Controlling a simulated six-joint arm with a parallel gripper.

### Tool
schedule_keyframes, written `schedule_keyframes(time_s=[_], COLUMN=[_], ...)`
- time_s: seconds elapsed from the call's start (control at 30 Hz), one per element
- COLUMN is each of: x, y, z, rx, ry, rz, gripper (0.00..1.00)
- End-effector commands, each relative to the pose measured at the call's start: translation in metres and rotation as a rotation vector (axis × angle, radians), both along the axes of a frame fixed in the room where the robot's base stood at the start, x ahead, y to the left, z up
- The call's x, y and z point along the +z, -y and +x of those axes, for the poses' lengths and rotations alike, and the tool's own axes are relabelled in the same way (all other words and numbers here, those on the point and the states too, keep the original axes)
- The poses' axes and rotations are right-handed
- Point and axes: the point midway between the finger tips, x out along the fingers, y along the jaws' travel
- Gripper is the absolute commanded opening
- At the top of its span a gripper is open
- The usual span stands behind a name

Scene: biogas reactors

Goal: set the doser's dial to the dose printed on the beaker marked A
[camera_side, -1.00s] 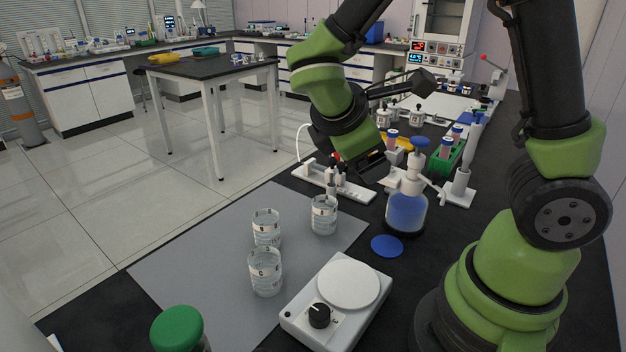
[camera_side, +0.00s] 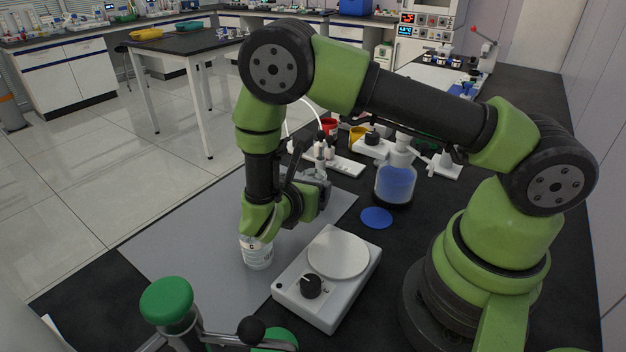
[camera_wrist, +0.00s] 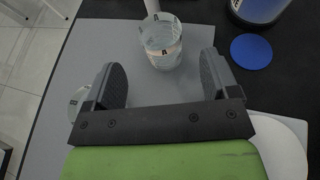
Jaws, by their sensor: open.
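My gripper (camera_wrist: 161,62) is open and empty, its two fingers apart on either side of a clear beaker marked A (camera_wrist: 162,42), which lies just beyond the fingertips in the wrist view. The dose print on it is too small to read. In the side view my arm mostly hides that beaker. The beaker marked C (camera_side: 257,252) stands on the grey mat below my wrist; another beaker (camera_wrist: 76,103) is partly hidden by the left finger. The doser (camera_side: 395,183), a bottle with blue liquid and a white head, stands behind; my arm covers its top and I cannot read its dial.
A white plate device (camera_side: 338,253) with a black knob (camera_side: 311,286) stands at the front. A blue disc (camera_side: 376,218) lies beside the doser. The grey mat (camera_side: 180,235) has free room at left.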

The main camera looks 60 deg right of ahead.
Motion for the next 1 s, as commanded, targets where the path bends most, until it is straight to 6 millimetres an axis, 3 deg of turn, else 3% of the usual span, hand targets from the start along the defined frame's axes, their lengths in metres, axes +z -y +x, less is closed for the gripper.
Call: schedule_keyframes(time_s=[0.03,0.2,0.4,0.83,0.87,1.0], x=[-0.012,-0.022,-0.032,-0.036,-0.036,-0.036], y=[0.001,0.034,0.058,0.066,0.066,0.066], z=[-0.001,0.009,0.017,0.020,0.020,0.020], rx=[0.000,-0.009,-0.006,-0.001,-0.001,-0.001], ry=[-0.006,-0.001,0.000,0.001,0.001,0.001], rz=[-0.002,0.001,0.002,0.002,0.002,0.002], gripper=[0.81,0.81,0.81,0.81,0.79,0.46])
